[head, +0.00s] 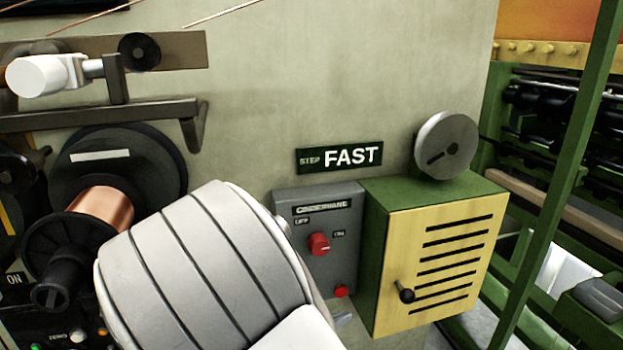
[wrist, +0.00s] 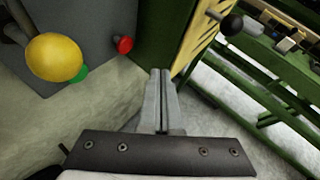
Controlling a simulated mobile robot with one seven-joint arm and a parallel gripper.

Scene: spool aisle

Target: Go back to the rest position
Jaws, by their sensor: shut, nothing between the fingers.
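My gripper (wrist: 163,78) shows in the wrist view with its two grey fingers together and nothing between them. Its tips are in front of the lower part of a green cabinet (wrist: 158,30), apart from or close to it; I cannot tell the gap. In the head view my white arm fills the lower middle, and the gripper is mostly hidden behind it.
A grey control box (head: 284,205) with a red knob (head: 318,244) and red button (head: 341,291) sits beside the cabinet's yellow slotted door (head: 440,260). A yellow round part (wrist: 55,57) is near the gripper's left. A copper spool (head: 105,207) stands left. Green frame (head: 560,180) stands right.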

